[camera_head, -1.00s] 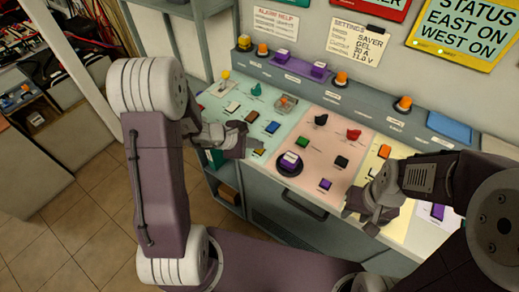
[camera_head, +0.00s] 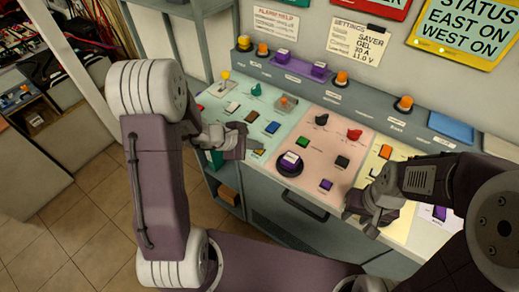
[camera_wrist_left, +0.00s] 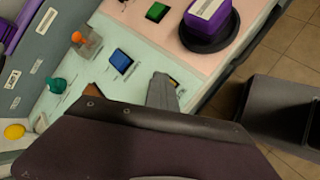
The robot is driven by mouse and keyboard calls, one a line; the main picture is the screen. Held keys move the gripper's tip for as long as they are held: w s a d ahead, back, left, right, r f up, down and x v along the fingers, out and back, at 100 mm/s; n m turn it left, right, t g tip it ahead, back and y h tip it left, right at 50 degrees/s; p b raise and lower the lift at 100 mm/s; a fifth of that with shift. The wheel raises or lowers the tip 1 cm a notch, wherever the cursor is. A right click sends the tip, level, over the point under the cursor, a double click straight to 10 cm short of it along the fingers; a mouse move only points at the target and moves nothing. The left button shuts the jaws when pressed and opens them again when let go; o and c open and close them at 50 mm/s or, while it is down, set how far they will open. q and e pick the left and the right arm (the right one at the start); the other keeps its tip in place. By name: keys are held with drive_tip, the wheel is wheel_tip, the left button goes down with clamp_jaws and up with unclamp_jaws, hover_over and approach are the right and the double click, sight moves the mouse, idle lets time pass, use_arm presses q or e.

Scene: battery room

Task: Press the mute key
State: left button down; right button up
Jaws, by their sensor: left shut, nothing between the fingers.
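The console panel (camera_head: 330,178) carries several coloured keys; their small labels are too small to read, so I cannot tell which is the mute key. My left gripper (camera_head: 238,146) is shut and empty over the front edge of the pale green section. A yellow key (camera_head: 259,151) is just right of its tip. In the left wrist view the finger (camera_wrist_left: 162,92) partly hides this yellow key (camera_wrist_left: 174,83), and I cannot tell whether they touch. A blue key (camera_wrist_left: 121,61) lies beside the finger. My right gripper (camera_head: 366,214) hangs over the front right; its jaws are unclear.
A purple key on a round black base (camera_head: 289,163) stands right of my left gripper. A green knob (camera_head: 256,90) and an orange-topped switch (camera_head: 285,102) rise behind. A drawer handle (camera_head: 304,206) is on the console's front. Tiled floor (camera_head: 75,225) is clear at left.

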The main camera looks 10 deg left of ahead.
use_arm(q)
drive_tip(key=shift+r+p, duration=0.55)
drive_tip(key=shift+r, duration=0.3)
wheel_tip(320, 180, up, 5)
drive_tip(key=p, duration=0.4)
idle(0.7)
